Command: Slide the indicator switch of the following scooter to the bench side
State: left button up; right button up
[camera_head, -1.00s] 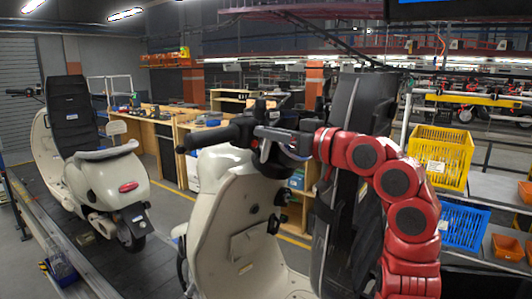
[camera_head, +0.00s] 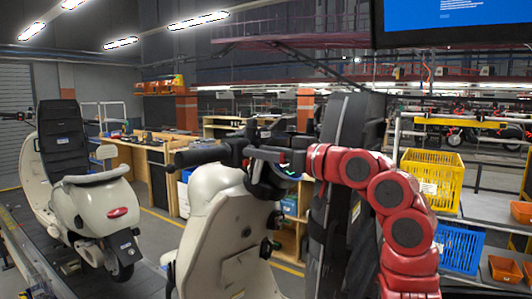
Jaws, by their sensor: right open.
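A cream scooter (camera_head: 225,245) stands nearest me, its dark handlebar grip (camera_head: 200,156) pointing left. My right gripper (camera_head: 252,153), on a red arm from the right, is at the handlebar's controls, beside the inner end of that grip. Its jaws are open; dark fingers against dark controls hide whether they touch. The indicator switch is too small and covered to make out. A second cream scooter (camera_head: 92,205) with a black seat stands further off at the left, its tail toward me. My left gripper is not in view.
Wooden benches (camera_head: 150,155) stand behind the scooters. A tall dark padded piece (camera_head: 345,135) rises just behind my right arm. At right are a yellow crate (camera_head: 432,178), a blue crate (camera_head: 458,247) and orange bins. A screen (camera_head: 455,18) hangs at top right.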

jog(key=b+v, duration=0.5)
jog(key=v, duration=1.2)
jog(key=shift+d+b, duration=0.2)
jog(key=shift+b, duration=0.1)
jog(key=shift+s, duration=0.15)
